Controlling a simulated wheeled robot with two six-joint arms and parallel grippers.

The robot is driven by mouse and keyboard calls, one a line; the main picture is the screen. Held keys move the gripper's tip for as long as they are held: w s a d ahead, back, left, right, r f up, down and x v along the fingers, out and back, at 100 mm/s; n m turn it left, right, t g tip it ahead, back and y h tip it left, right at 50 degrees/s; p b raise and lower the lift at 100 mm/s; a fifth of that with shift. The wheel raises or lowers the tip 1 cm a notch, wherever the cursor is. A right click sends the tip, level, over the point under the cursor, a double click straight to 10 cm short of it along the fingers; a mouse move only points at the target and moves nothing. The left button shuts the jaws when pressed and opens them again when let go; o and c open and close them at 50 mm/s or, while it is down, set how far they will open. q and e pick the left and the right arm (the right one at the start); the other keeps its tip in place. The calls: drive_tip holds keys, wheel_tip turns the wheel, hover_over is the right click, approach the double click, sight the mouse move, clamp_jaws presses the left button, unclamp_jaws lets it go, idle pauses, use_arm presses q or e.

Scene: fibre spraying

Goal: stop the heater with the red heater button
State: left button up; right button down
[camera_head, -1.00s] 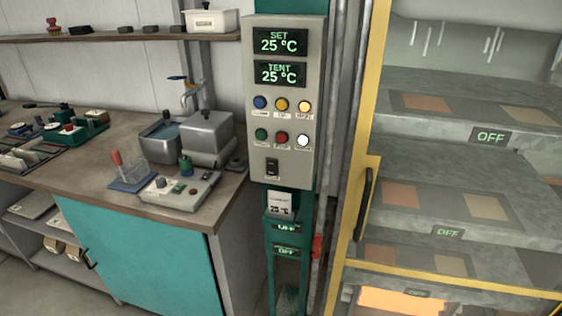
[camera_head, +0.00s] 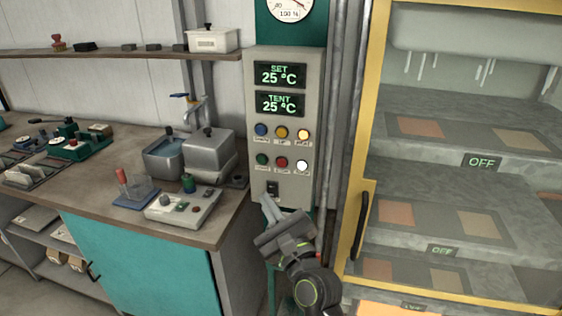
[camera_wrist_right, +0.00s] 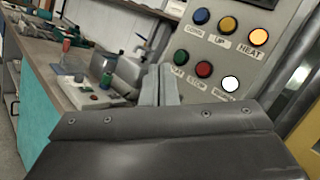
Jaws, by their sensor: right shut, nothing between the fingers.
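The grey control panel (camera_head: 254,125) reads SET 25 °C and TENT 25 °C. The red button (camera_head: 281,162), labelled STOP in the right wrist view (camera_wrist_right: 204,69), is in the middle of the lower row. It sits between a green button (camera_head: 262,159) and a white lit button (camera_head: 302,165). The HEAT button (camera_head: 303,135) above glows orange. My right gripper (camera_head: 268,203) is shut and empty, in front of the panel's lower end, below the red button. In the right wrist view its fingers (camera_wrist_right: 160,86) point up, left of the red button. My left gripper is not in view.
A black switch (camera_head: 272,187) sits low on the panel, close to my fingertips. A bench (camera_head: 130,220) with a small grey device (camera_head: 184,207) and metal baths stands at left. A yellow-framed cabinet (camera_head: 365,120) with a dark handle (camera_head: 361,222) and OFF displays stands at right.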

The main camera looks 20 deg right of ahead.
sight(282, 163)
drive_tip(key=shift+s+r+m+t, duration=0.2)
drive_tip(key=shift+r+m+t, duration=0.15)
drive_tip(key=shift+r, duration=0.6)
drive_tip(key=shift+w+d+f+p, duration=0.1)
drive_tip(key=shift+w+d+p, duration=0.35)
drive_tip(key=shift+w+d, duration=0.6)
drive_tip(key=shift+w+d+r+p, duration=0.1)
drive_tip(key=shift+w+d+p, duration=0.45)
drive_tip(key=shift+w, duration=0.85)
drive_tip(key=shift+w+d+f+p, duration=0.1)
drive_tip(key=shift+w+d+p, duration=0.3)
drive_tip(key=shift+w+d, duration=0.65)
drive_tip(key=shift+w+a, duration=0.15)
